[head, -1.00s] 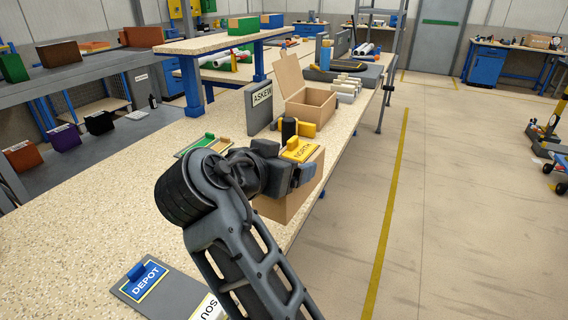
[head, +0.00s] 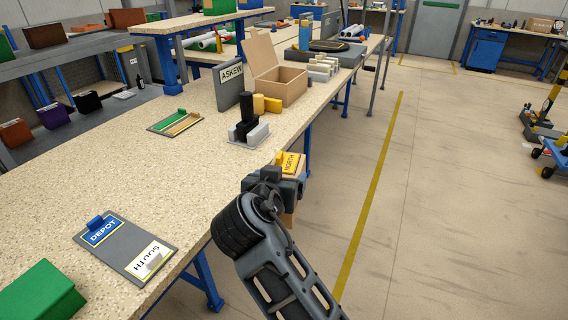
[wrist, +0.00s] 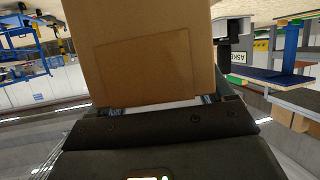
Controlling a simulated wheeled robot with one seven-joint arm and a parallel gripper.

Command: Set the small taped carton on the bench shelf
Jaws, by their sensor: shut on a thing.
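My gripper (head: 283,180) is shut on a brown cardboard carton (head: 300,170) with a yellow NORTH tag on top. In the head view it is beside the bench's right edge, over the floor side, largely hidden by my gripper and arm. In the wrist view the carton (wrist: 145,65) fills the middle above my gripper (wrist: 160,106), with a faint rectangular patch on its face. I cannot make out tape. The raised bench shelf (head: 200,20) stands on blue legs at the far left of the speckled bench (head: 150,185).
An open carton (head: 280,86), an ASKEW sign (head: 230,85) and a black-and-grey item (head: 246,125) stand on the bench. A DEPOT/SOUTH clipboard (head: 125,245) and green box (head: 38,292) are nearer. A green carton (head: 228,6) is on the shelf.

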